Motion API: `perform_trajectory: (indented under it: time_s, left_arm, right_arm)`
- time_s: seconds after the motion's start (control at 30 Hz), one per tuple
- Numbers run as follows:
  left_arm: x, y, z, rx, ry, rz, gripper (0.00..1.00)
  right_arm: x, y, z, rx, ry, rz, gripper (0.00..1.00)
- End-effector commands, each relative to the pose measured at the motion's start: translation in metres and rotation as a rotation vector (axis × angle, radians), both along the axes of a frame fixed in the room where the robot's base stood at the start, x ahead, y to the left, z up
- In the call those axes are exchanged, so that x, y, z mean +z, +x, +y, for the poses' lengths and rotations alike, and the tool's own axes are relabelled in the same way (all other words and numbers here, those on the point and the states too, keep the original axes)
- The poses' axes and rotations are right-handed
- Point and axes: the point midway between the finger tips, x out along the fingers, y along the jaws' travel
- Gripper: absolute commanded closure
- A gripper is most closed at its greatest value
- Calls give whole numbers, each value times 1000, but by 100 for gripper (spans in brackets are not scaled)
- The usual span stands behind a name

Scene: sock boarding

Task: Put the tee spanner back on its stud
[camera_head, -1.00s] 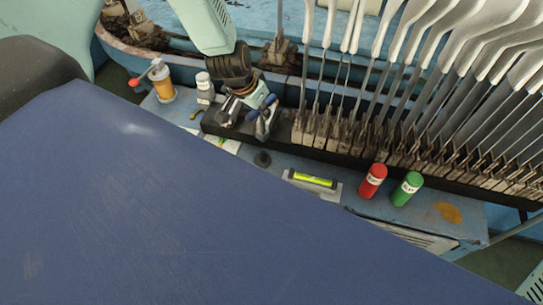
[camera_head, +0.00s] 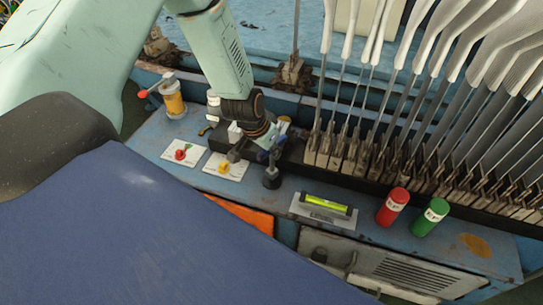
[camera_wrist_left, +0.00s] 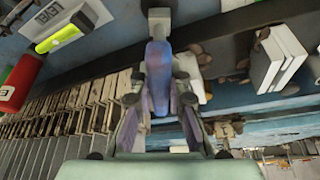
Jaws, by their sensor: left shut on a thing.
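My left gripper (camera_head: 268,146) is shut on the tee spanner (camera_head: 277,152) by its blue handle, above the blue bench ledge. In the left wrist view the blue handle of the spanner (camera_wrist_left: 158,80) lies between the two fingers of my left gripper (camera_wrist_left: 158,98). The dark round stud (camera_head: 271,182) stands on the ledge just below the spanner. The spanner's lower end overlaps the stud in the picture. I cannot tell whether it sits on the stud or is just above it. My right gripper is not in view.
A spirit level (camera_head: 325,205) lies right of the stud, then a red bottle (camera_head: 392,206) and a green bottle (camera_head: 430,217). Two white switch plates (camera_head: 184,152) are to the left. A row of sock boards (camera_head: 440,130) stands close behind. A blue panel (camera_head: 110,230) fills the front left.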

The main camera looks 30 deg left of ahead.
Motion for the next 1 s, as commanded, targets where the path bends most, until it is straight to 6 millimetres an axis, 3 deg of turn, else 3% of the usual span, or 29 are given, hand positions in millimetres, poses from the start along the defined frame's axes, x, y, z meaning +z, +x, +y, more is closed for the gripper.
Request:
perform_trajectory:
  time_s: [0.1,0.9,0.93,1.0]
  left_arm:
    - [-12,0,0,-1,1,-1,100]
    - [-22,0,0,0,0,-1,100]
    - [-22,0,0,0,0,0,84]
    - [-22,0,0,0,0,0,78]
  right_arm:
    - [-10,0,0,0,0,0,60]
    - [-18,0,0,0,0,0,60]
    - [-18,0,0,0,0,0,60]
    - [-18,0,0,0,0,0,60]
